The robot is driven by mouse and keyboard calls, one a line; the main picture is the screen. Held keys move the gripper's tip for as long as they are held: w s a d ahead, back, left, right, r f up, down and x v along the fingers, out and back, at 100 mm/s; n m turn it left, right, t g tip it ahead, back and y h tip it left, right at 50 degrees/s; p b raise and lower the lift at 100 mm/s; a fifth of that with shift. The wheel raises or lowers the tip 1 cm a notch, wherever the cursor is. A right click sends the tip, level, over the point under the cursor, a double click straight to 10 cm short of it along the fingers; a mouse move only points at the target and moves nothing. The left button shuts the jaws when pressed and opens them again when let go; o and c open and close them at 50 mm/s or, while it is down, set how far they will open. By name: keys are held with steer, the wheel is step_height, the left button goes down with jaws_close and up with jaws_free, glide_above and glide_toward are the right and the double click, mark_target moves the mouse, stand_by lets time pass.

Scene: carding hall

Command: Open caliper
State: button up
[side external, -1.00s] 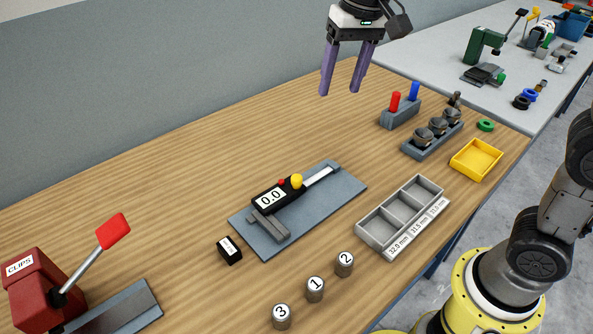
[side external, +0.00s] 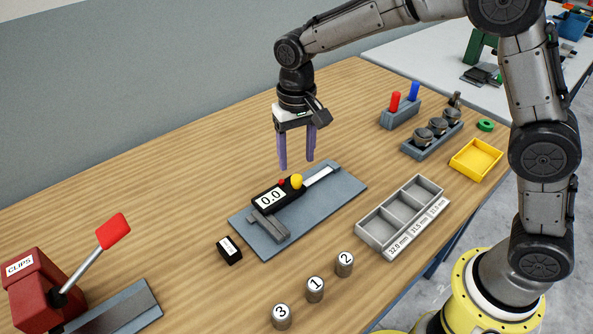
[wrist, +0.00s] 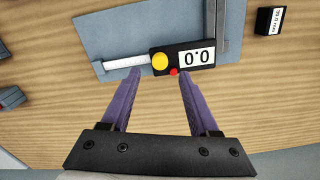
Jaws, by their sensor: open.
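The caliper (side external: 267,200) lies on a blue-grey plate (side external: 345,187), with its display reading 0.0 and its jaws together at the front left end. A yellow knob (side external: 296,181) and a small red button (side external: 281,181) sit on its black body, and its silver beam runs out to the right. My gripper (side external: 296,166) is open and empty, with purple fingers pointing down above and behind the knob. In the wrist view the yellow knob (wrist: 160,64) lies ahead of the gap between the fingertips (wrist: 172,78), closer to the left finger. The red button (wrist: 174,72) also shows there.
A small black labelled block (side external: 230,250) stands left of the plate. Three numbered cylinders (side external: 315,289) stand in front, and a grey compartment tray (side external: 375,235) is to the right. A red clip press (side external: 35,290) is at left. Bare wood lies behind the plate.

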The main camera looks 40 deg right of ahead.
mark_target(296, 176)
steer(key=shift+f, duration=2.6)
jaws_close()
steer(key=shift+r, duration=0.1)
